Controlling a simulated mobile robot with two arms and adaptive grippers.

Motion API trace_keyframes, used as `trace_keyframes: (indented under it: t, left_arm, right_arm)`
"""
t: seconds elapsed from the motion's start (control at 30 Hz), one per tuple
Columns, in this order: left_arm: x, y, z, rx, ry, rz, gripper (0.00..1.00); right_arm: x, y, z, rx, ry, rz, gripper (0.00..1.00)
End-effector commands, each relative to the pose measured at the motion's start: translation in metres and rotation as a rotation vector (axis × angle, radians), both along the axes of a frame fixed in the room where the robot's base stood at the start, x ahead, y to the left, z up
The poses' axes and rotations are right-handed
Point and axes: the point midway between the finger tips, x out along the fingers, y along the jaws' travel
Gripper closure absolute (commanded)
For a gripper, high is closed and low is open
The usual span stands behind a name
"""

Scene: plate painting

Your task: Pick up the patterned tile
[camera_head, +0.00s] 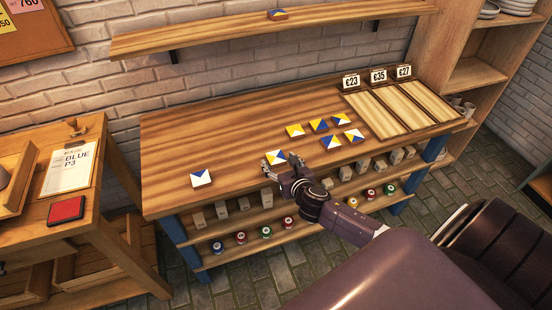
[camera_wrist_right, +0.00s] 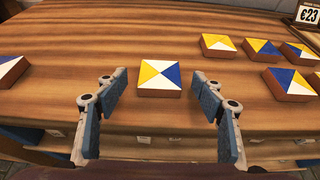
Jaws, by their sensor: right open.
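A patterned tile (camera_head: 276,157) in yellow, white and blue lies flat near the front edge of the wooden table. In the right wrist view this tile (camera_wrist_right: 160,77) lies ahead of and between the fingers, apart from both. My right gripper (camera_head: 271,164) is open and empty at the tile's front side; in the right wrist view its fingers (camera_wrist_right: 160,98) are spread wide. Several more patterned tiles (camera_head: 319,125) lie to the right. A white and blue tile (camera_head: 201,178) lies alone at the left. My left gripper is not in view.
The table top (camera_head: 190,135) is clear at the left and back. Wooden trays with price signs (camera_head: 379,76) stand at the right. A side bench holds a sheet (camera_head: 69,169) and a red pad (camera_head: 66,211). A wall shelf (camera_head: 230,33) holds one tile. Small blocks and jars stand below.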

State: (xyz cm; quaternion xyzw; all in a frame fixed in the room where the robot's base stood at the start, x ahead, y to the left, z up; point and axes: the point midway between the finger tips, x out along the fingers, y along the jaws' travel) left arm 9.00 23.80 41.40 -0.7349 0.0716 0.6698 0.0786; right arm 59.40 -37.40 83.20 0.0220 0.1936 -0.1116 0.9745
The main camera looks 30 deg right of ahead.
Motion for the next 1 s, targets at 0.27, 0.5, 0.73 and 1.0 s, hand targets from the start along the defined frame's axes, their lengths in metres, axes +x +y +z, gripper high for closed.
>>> trace_keyframes:
  t: [0.27,0.5,0.73,1.0]
  left_arm:
    - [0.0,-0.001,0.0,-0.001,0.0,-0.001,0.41]
    - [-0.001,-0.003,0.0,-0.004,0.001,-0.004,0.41]
    - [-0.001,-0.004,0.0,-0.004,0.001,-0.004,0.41]
    - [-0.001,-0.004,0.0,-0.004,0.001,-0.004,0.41]
  right_arm:
    - [0.02,-0.005,-0.009,0.001,0.0,0.0,0.38]
    - [0.019,-0.005,-0.008,0.001,0.0,0.0,0.42]
    - [0.019,-0.005,-0.008,0.001,0.0,0.0,0.67]
    - [0.02,-0.005,-0.008,0.001,-0.001,0.0,0.85]
